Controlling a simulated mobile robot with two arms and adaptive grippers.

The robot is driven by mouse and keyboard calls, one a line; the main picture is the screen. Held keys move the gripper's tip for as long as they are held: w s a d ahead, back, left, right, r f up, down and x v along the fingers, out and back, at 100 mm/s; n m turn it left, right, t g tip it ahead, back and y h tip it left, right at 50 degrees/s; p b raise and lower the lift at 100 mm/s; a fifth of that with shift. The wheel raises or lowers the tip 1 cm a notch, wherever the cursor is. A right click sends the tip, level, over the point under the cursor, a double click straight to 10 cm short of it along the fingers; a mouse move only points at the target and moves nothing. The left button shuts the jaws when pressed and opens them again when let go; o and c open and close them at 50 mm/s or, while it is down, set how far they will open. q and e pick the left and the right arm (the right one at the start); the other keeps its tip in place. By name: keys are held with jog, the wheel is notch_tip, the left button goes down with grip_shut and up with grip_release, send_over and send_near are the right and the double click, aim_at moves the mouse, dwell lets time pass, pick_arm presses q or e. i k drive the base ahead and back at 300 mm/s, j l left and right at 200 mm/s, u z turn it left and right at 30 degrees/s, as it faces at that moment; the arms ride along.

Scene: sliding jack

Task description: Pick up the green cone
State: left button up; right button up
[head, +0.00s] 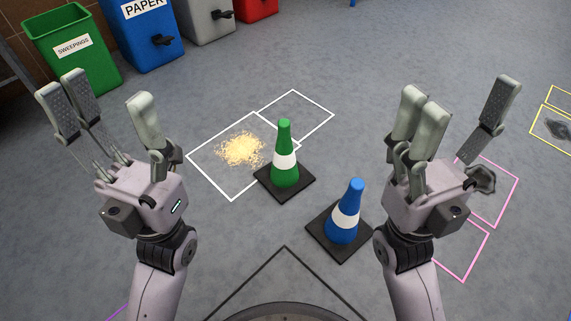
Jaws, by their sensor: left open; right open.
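The green cone (285,149) has a white band and a black square base. It stands upright on the grey floor between my two grippers, next to the white floor outlines. My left gripper (103,115) is open and empty, to the left of the cone and apart from it. My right gripper (458,110) is open and empty, to the right of the cone and apart from it. Nothing hides the green cone.
A blue cone (345,213) stands close in front and right of the green one. Yellowish sweepings (241,149) lie left of it. A green bin (73,45) and a blue bin (143,33) stand at the back left. Pink outlines (512,193) mark the right floor.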

aim_at(284, 177)
jog(key=i+j+z, duration=0.1)
jog(key=j, duration=0.25)
jog(key=i+j+z, duration=0.1)
jog(key=i+j, duration=0.35)
jog(key=j, duration=0.35)
jog(key=i+j+z, duration=0.15)
jog(key=j, duration=0.25)
